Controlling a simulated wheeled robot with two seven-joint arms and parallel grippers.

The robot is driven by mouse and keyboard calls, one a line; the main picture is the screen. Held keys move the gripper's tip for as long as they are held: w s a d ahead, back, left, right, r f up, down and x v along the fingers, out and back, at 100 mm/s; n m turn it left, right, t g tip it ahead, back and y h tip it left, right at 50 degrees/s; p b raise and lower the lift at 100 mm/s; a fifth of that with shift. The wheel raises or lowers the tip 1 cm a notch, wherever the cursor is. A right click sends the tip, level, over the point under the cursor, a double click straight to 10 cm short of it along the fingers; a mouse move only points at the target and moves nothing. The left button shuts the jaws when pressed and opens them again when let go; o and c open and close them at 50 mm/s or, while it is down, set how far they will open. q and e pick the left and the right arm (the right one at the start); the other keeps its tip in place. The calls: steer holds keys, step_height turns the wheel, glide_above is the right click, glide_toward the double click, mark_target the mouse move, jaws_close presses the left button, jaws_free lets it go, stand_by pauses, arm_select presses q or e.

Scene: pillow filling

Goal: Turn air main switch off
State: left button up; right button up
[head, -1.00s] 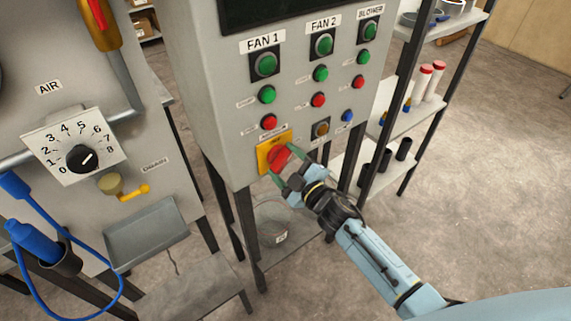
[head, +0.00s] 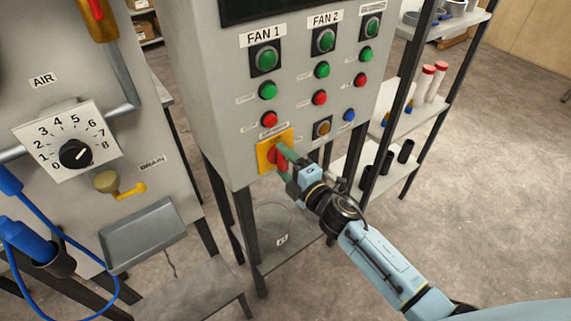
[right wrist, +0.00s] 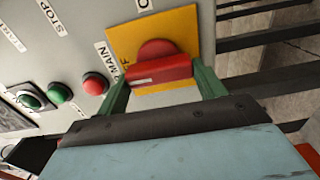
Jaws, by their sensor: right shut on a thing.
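The main switch is a red rotary knob (head: 274,157) on a square yellow plate (head: 263,163) at the lower edge of the grey control panel. My right gripper (head: 284,158) reaches it from the lower right. In the right wrist view, the red handle (right wrist: 160,70) lies between the two green fingers, which close on its ends, against the yellow plate (right wrist: 185,22). The plate's lettering is mostly hidden, so the knob's exact setting cannot be read. My left gripper is in no view.
Green and red push buttons (head: 269,119) sit close above the switch. The air dial (head: 76,152) and a yellow drain valve (head: 120,186) are on the left unit. A shelf rack (head: 400,125) stands close on the right. Open floor lies at the lower right.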

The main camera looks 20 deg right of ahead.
stand_by(0.5)
steer(key=o, duration=1)
steer(key=b+v, duration=0.1)
steer(key=v, duration=1.2)
steer(key=shift+s, duration=0.2)
steer(key=s+d+f+m+g+h+b, duration=0.1)
steer(key=s+d+f+m+g+h, duration=0.2)
steer(key=f, duration=0.8)
steer(key=s+d+f+m+g+b, duration=0.15)
steer(key=s+f+m, duration=0.25)
steer(key=f, duration=0.7)
steer(key=s+d+f+m+g+h, duration=0.1)
steer(key=s+f+m+g+h, duration=0.2)
steer(key=f, duration=0.7)
steer(key=s+f+m+g, duration=0.2)
steer(key=s+f, duration=0.4)
steer(key=s, duration=0.3)
steer(key=s+f+m+g+b, duration=0.1)
steer(key=s+f+m+g, duration=0.2)
steer(key=s+f, duration=0.3)
steer(key=s+f+m+g+b, duration=0.1)
steer(key=s+f+m+g, duration=0.2)
steer(key=s, duration=0.9)
steer(key=shift+s+f+m+g, duration=0.15)
steer(key=shift+f+m, duration=0.2)
steer(key=shift+f, duration=0.45)
steer(key=shift+s+f+m+g, duration=0.15)
steer(key=shift+f+m, duration=0.2)
steer(key=shift+f, duration=0.45)
